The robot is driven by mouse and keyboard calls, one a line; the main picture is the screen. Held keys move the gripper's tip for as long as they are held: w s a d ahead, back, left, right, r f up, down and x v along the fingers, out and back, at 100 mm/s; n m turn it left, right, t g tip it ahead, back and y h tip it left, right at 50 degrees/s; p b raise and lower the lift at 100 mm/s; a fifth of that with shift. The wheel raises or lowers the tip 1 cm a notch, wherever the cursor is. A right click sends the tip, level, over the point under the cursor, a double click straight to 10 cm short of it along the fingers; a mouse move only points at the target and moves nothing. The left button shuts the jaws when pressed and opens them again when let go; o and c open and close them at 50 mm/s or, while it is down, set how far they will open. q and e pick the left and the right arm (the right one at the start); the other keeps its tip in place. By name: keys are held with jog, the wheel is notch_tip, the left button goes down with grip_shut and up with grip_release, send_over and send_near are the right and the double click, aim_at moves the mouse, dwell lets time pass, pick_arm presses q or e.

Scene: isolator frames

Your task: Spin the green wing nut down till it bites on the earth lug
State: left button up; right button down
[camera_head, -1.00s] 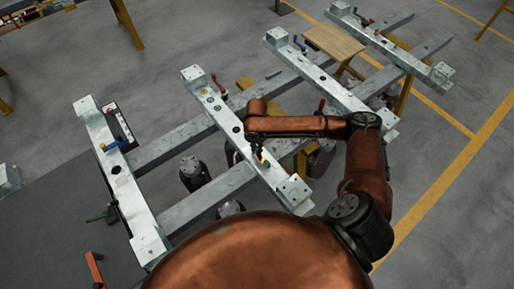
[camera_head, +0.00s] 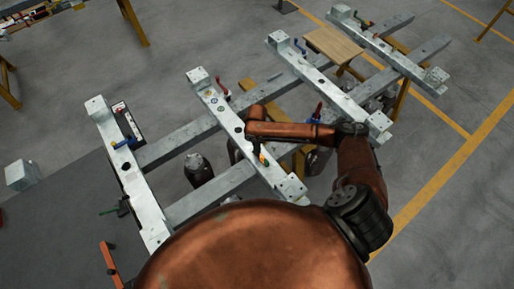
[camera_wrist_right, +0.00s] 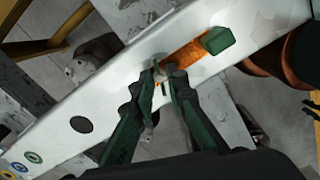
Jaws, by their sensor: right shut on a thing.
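My right gripper (camera_wrist_right: 164,76) has dark green fingers, closed together over the pale steel rail. A small green piece (camera_wrist_right: 164,89) shows between the fingertips; it appears to be the green wing nut, mostly hidden by the fingers. An orange strip (camera_wrist_right: 186,54), which looks like the earth lug, lies on the rail beside the fingertips, with a green block (camera_wrist_right: 219,40) at its far end. Whether the nut touches the lug cannot be told. My left gripper is out of view.
The middle rail (camera_head: 228,118) rests on long crossbeams (camera_head: 190,138), with a left rail (camera_head: 132,183) and further rails parallel to it. Clamps with coloured handles stand on them. A wooden board (camera_head: 334,42) lies at the back. A dark hole (camera_wrist_right: 82,124) is in the rail.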

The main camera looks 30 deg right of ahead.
jog(key=c, duration=1.9)
grip_release()
jog(key=shift+r, duration=0.1)
notch_tip(320, 180, up, 12)
jog(key=shift+f, duration=0.1)
